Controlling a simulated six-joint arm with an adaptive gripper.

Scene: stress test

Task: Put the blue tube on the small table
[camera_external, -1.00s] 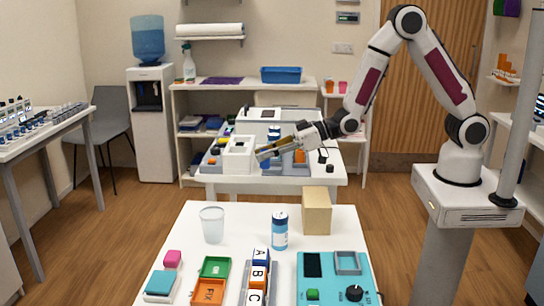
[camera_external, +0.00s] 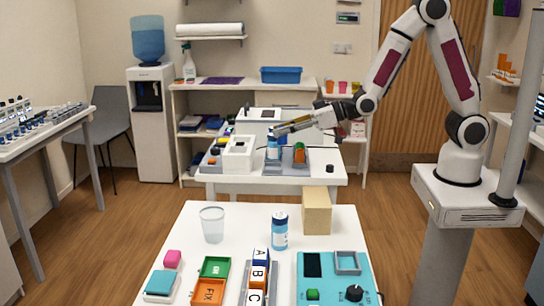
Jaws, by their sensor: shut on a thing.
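My gripper (camera_external: 277,131) is over the middle table and shut on the top of a blue tube (camera_external: 272,149). The tube is upright, with a paler band, just right of a white box with openings (camera_external: 238,153). I cannot tell whether its bottom touches the grey tray behind it. The middle table (camera_external: 325,179) is white and small. A second blue container with a white label and dark cap (camera_external: 280,231) stands upright on the front white table (camera_external: 200,218), far from my gripper.
An orange piece (camera_external: 299,153) stands in a grey holder right of the held tube. The front table holds a clear cup (camera_external: 212,225), a tan block (camera_external: 317,210), letter blocks (camera_external: 259,272) and a teal device (camera_external: 335,279). The middle table's front right is mostly clear.

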